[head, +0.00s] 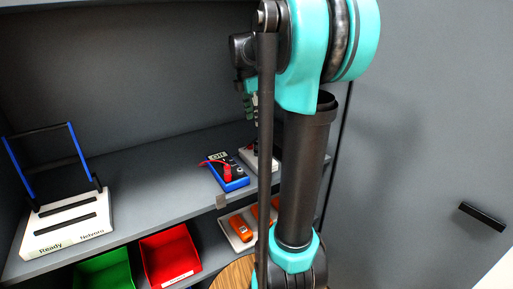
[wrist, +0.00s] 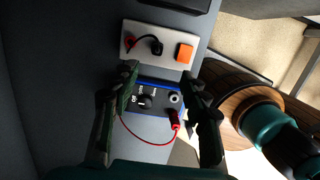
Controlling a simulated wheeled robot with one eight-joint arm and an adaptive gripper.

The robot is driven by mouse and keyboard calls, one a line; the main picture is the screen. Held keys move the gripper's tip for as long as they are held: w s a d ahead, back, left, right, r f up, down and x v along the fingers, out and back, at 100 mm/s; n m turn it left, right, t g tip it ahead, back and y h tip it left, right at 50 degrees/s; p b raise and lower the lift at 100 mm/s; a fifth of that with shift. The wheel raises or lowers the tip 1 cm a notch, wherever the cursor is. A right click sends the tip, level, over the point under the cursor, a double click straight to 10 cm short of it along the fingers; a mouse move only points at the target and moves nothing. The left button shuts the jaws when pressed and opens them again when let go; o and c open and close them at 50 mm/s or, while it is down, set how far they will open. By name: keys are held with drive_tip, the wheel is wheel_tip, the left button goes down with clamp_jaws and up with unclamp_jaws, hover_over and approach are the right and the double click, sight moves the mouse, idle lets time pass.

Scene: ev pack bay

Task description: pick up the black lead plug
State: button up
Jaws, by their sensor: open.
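The black lead plug (wrist: 156,46) lies on a white holder (wrist: 140,59), joined by a short dark lead toward a red piece (wrist: 130,41) at its left. An orange block (wrist: 185,53) sits at the holder's right end. My gripper (wrist: 160,76) is open and empty. Its fingertips point toward the holder, with the black plug beyond and between them in the wrist view. In the head view the holder (head: 249,160) is partly hidden by my arm. Below the holder in the wrist view is a blue-edged meter (wrist: 150,99) with a dial and a red plug (wrist: 176,118) on a red lead.
In the head view, the meter (head: 230,184) stands on the grey shelf (head: 150,178). A white rack with blue arms (head: 68,224) stands at left. Green (head: 103,270) and red (head: 170,257) bins and a tray with orange items (head: 241,230) are below. The shelf's middle is clear.

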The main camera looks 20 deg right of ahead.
sight(257, 142)
drive_tip(key=f, duration=0.5)
drive_tip(key=d+f, duration=0.1)
drive_tip(key=f, duration=0.1)
drive_tip(key=shift+w+d+f, duration=0.1)
drive_tip(key=shift+f, duration=0.25)
drive_tip(key=shift+w+d+f, duration=0.15)
drive_tip(key=shift+f, duration=1.15)
drive_tip(key=shift+w+d+f, duration=0.15)
drive_tip(key=shift+f, duration=1.15)
drive_tip(key=shift+c, duration=0.2)
clamp_jaws()
